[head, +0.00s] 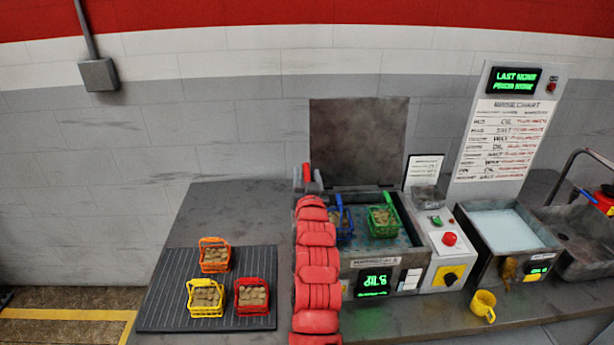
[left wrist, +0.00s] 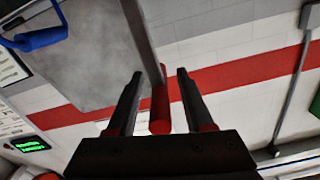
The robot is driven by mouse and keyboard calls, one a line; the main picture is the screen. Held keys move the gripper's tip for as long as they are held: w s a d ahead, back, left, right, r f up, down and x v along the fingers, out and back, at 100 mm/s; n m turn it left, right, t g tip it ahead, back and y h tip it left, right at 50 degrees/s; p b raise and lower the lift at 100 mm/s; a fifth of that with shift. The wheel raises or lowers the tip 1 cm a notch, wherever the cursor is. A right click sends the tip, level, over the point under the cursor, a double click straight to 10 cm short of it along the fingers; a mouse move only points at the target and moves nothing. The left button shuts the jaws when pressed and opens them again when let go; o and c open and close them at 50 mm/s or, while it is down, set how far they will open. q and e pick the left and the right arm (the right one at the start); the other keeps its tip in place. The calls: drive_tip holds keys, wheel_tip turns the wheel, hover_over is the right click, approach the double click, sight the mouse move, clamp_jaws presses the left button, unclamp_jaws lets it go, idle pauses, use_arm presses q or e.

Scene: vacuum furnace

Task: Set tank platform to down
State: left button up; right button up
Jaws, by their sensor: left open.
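The quench tank (head: 375,262) stands at the middle of the bench, its dark lid (head: 358,140) raised behind it. A blue basket (head: 344,222) and a green basket (head: 383,218) with tan parts sit inside it, clearly visible near rim height; the platform under them is hidden. A red handle (head: 306,174) stands at the tank's back left corner. My left gripper (head: 309,186) is at this handle, partly hidden by my red arm. In the left wrist view its jaws (left wrist: 158,100) are open, with the red handle (left wrist: 160,108) between the fingers; contact cannot be told. My right gripper is out of view.
Orange (head: 214,254), yellow (head: 206,298) and red (head: 251,296) baskets stand on a ribbed mat (head: 165,300) at left. Right of the tank are a control panel with a red button (head: 449,239), a water basin (head: 505,230) and a yellow mug (head: 483,305).

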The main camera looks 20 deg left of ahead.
use_arm(q)
clamp_jaws()
idle(1.3)
